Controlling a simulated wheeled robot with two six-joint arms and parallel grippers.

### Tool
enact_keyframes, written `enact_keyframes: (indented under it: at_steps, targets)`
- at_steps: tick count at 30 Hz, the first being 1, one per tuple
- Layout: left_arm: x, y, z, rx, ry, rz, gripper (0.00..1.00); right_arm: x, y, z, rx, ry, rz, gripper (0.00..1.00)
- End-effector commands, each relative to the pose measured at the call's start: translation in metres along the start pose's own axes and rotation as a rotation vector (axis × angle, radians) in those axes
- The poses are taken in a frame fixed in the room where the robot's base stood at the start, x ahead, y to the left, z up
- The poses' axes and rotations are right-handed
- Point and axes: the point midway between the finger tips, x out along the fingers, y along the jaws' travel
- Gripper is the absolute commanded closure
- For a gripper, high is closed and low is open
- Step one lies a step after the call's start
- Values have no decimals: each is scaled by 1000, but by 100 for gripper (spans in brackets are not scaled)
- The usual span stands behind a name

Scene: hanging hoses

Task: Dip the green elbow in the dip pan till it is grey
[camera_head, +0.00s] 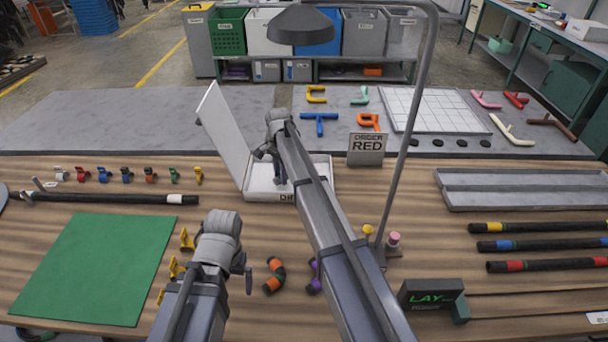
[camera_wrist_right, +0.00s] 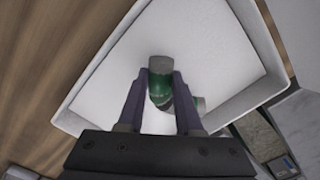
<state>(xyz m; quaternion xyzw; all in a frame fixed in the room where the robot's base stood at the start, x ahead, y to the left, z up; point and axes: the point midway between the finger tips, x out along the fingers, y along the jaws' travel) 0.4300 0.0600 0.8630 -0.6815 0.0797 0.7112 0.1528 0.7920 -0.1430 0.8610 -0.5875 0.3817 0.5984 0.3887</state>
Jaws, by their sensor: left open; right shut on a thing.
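The white dip pan (camera_head: 318,178) stands at the back of the wooden table, its lid (camera_head: 225,130) raised on the left. My right gripper (camera_head: 272,160) reaches down into it. In the right wrist view my right gripper (camera_wrist_right: 161,90) is shut on the green elbow (camera_wrist_right: 160,82), over the pan's white inside (camera_wrist_right: 205,45). The elbow's middle is dark green; its ends look greyish. I cannot tell whether it touches the pan floor. The head view hides the elbow behind my arm. My left gripper (camera_head: 246,272) is open, low over the front of the table.
A lamp (camera_head: 300,25) on a bent post (camera_head: 405,130) rises right of my right arm. A black-and-orange elbow (camera_head: 274,275) and a purple fitting (camera_head: 314,276) lie near my left gripper. The green mat (camera_head: 90,265) is bare.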

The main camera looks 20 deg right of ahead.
Motion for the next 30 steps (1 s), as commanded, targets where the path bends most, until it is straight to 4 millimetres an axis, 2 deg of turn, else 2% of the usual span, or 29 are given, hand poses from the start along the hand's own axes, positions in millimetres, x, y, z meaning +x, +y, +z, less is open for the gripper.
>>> enact_keyframes:
  at_steps: [6,14,23,30]
  targets:
    - [0,0,0,0,0,0,0,0,-13,14,-1,0,0,100]
    - [0,0,0,0,0,0,0,0,-19,22,0,0,0,100]
    - [0,0,0,0,0,0,0,0,-17,20,1,0,0,100]
    - [0,0,0,0,0,0,0,0,-4,6,2,0,0,100]
